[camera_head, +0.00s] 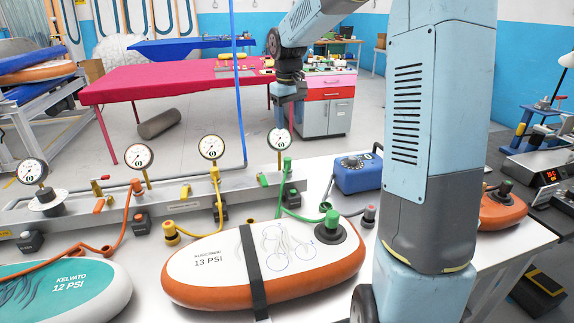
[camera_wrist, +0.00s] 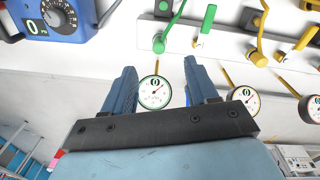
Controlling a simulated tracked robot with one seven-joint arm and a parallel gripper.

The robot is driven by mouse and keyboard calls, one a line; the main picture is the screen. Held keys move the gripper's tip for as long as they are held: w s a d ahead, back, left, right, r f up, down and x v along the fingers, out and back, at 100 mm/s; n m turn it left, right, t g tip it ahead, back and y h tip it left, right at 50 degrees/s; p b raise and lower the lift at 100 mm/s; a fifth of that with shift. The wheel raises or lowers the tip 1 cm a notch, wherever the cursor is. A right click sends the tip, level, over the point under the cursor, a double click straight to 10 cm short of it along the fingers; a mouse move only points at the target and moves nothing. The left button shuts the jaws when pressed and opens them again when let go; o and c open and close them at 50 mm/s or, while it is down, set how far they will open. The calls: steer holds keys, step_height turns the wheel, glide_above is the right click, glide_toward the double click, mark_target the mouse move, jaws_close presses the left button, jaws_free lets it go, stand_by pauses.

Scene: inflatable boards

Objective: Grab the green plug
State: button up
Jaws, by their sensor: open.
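A thin green hose links a green fitting (camera_head: 287,163) on the grey manifold bar to a green plug (camera_head: 332,217) at the dark valve of the white and orange board. In the wrist view the green fitting (camera_wrist: 158,42) and hose show beyond the fingers, beside a green lever (camera_wrist: 207,18). My gripper (camera_head: 283,112) is above the manifold, over the rightmost gauge (camera_head: 278,139). In the wrist view my gripper (camera_wrist: 160,72) is open and empty, with that gauge (camera_wrist: 154,92) seen between its two blue fingers. The board-end plug does not show in the wrist view.
Several gauges stand along the manifold bar (camera_head: 70,210), with orange (camera_head: 140,188) and yellow (camera_head: 214,174) fittings to the left. A blue pump box (camera_head: 358,173) is at right. The white and orange board (camera_head: 215,245) lies in front. My arm hides part of the right side.

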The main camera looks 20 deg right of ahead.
mark_target(288, 158)
steer(key=w+f, duration=0.1)
steer(key=f, duration=0.4)
steer(key=w+f, duration=0.1)
steer(key=f, duration=0.4)
steer(key=w+f, duration=0.1)
steer(key=f, duration=0.5)
steer(key=shift+w+d, duration=0.2)
steer(key=shift+d, duration=0.1)
jaws_close()
